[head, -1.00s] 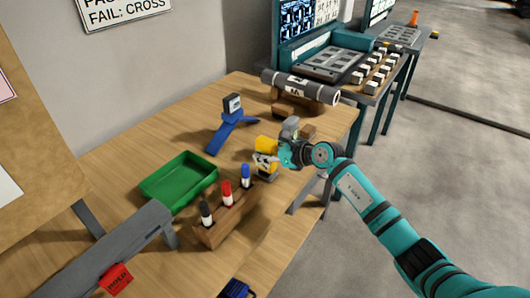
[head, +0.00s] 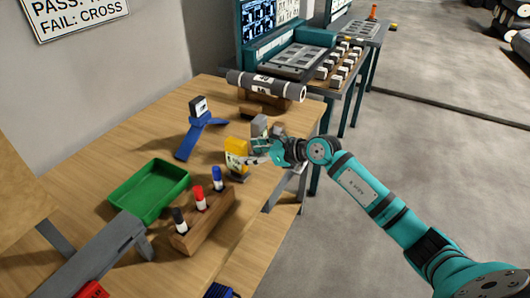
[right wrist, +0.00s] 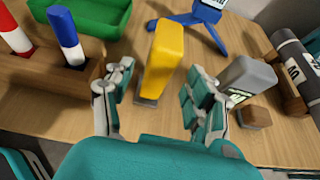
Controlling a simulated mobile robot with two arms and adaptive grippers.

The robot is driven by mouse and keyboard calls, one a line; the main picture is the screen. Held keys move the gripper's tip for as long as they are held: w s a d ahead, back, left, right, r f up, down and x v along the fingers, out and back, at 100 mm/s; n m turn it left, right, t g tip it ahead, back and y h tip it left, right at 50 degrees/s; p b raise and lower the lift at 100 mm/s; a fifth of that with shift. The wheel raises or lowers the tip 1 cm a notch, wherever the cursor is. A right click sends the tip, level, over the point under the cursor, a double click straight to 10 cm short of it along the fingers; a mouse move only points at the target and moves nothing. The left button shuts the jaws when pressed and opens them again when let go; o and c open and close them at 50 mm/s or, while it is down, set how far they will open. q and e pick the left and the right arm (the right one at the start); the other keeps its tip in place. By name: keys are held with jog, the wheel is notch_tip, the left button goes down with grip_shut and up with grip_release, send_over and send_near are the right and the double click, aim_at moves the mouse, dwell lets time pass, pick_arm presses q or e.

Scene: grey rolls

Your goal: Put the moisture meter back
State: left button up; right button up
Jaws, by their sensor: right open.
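The yellow handheld device (head: 237,150), which I take to be the moisture meter, stands upright on the table on a small dark foot. In the right wrist view the yellow device (right wrist: 164,55) shows its plain side, with its grey foot on the wood. My right gripper (head: 262,156) is just to the right of it. In the right wrist view my right gripper (right wrist: 160,98) is open and empty. Its fingers lie on either side of the device's lower end, apart from it. My left gripper is not in view.
A wooden marker holder (head: 205,222), green tray (head: 140,207), and blue stand (head: 196,137) surround the device. A grey block-like device (right wrist: 247,75) is close to my right finger. A grey roll (head: 265,86) lies on a wooden support behind.

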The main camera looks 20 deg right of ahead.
jog(key=shift+v, duration=2.55)
